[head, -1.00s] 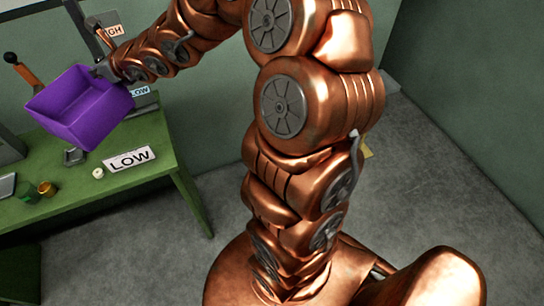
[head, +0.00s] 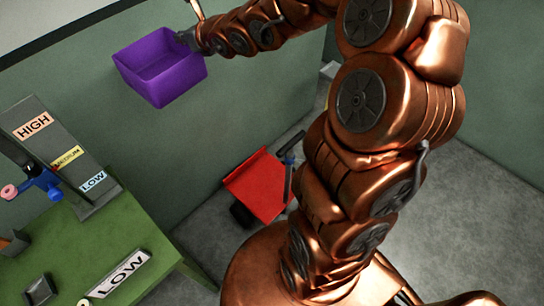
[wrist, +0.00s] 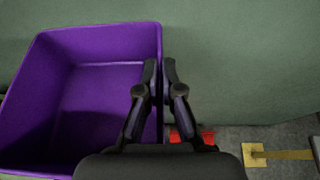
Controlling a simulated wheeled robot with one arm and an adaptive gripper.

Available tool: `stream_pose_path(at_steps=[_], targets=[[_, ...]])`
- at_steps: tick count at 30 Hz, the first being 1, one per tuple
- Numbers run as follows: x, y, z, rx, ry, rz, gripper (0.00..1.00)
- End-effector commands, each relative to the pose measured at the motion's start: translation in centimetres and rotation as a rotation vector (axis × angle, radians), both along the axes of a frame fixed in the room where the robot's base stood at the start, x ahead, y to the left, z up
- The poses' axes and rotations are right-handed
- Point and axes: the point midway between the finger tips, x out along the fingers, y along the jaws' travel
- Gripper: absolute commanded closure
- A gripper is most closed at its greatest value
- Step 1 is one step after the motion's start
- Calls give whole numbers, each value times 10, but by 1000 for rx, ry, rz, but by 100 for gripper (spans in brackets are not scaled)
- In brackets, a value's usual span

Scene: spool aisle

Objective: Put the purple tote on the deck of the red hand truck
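The purple tote (head: 172,84) is held up in the air at the upper left of the head view, empty and open at the top. My gripper (head: 186,40) is at its right rim. In the wrist view, my gripper (wrist: 160,68) has one finger inside and one outside the right wall of the tote (wrist: 92,92), closed on it. The red hand truck (head: 258,187) stands on the floor by the green wall, lower and to the right of the tote. Its red deck shows empty. In the wrist view, part of the red truck (wrist: 206,136) shows behind my gripper.
A green table (head: 135,225) at the lower left carries a LOW sign (head: 120,273) and a board (head: 50,145) marked HIGH, MEDIUM and LOW. A yellow patch (wrist: 254,155) lies on the floor. Grey floor around the truck looks clear.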

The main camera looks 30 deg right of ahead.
Motion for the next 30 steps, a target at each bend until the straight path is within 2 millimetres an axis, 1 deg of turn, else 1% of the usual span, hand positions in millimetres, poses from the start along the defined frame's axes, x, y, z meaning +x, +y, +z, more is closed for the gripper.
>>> stream_pose_path(at_steps=[1, 2, 5, 6, 8, 9, 14, 15, 17, 18, 20, 21, 23, 24, 29, 30], targets=[[5, -12, -23, 4, 3, -16, 100], [8, -20, -34, 6, 3, -26, 100], [18, -52, -72, 11, 1, -66, 100], [22, -67, -89, 12, 2, -83, 100], [27, -89, -111, 14, -1, -109, 100], [29, -103, -127, 16, -2, -126, 100], [35, -157, -189, 22, -6, -190, 100], [35, -171, -206, 23, -5, -207, 100], [35, -191, -229, 22, -6, -230, 100], [34, -205, -244, 22, -6, -246, 100], [32, -225, -268, 22, -6, -271, 100], [31, -238, -284, 22, -7, -286, 100], [27, -258, -306, 21, -9, -309, 100], [24, -270, -323, 22, -9, -325, 100], [9, -320, -386, 17, -3, -387, 100], [4, -332, -402, 16, -2, -403, 100]])
